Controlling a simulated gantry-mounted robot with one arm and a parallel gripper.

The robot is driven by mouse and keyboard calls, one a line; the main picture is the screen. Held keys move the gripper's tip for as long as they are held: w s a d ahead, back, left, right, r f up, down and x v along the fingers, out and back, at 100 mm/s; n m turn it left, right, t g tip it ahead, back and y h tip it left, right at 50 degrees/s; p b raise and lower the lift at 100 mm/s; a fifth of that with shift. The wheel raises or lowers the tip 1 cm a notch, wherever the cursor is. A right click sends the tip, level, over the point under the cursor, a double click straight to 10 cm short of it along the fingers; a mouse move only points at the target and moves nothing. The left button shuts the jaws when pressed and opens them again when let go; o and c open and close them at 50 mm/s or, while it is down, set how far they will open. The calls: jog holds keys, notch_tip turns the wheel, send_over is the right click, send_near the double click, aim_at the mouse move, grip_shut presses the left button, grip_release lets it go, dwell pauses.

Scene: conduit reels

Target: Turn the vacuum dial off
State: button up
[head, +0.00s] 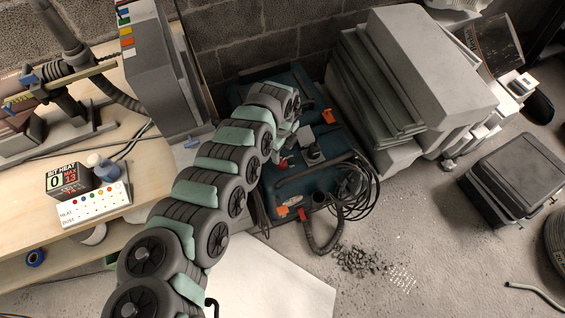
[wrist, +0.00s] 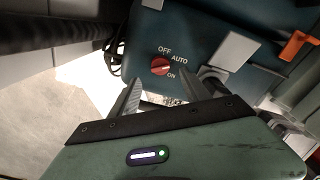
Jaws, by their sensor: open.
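The vacuum is a dark teal box (head: 335,185) on the floor by the wall in the head view; its teal face (wrist: 200,25) fills the top of the wrist view. A small red spot in the head view (head: 283,162) looks like the same dial. My gripper (wrist: 160,80) is open and empty, with one finger on each side below the dial. In the head view my arm hides part of the vacuum.
Orange latches (head: 328,117) and a black hose (head: 325,235) with coiled cable lie on or beside the vacuum. Grey stacked slabs (head: 380,100) stand to its right. A workbench (head: 110,195) is at left. Dark rubble (head: 362,262) lies on the floor in front.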

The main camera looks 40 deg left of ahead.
aim_at(282, 161)
notch_tip(282, 161, down, 7)
jog(key=b, duration=0.3)
jog(key=shift+f, duration=0.1)
jog(key=shift+c, duration=0.5)
grip_shut()
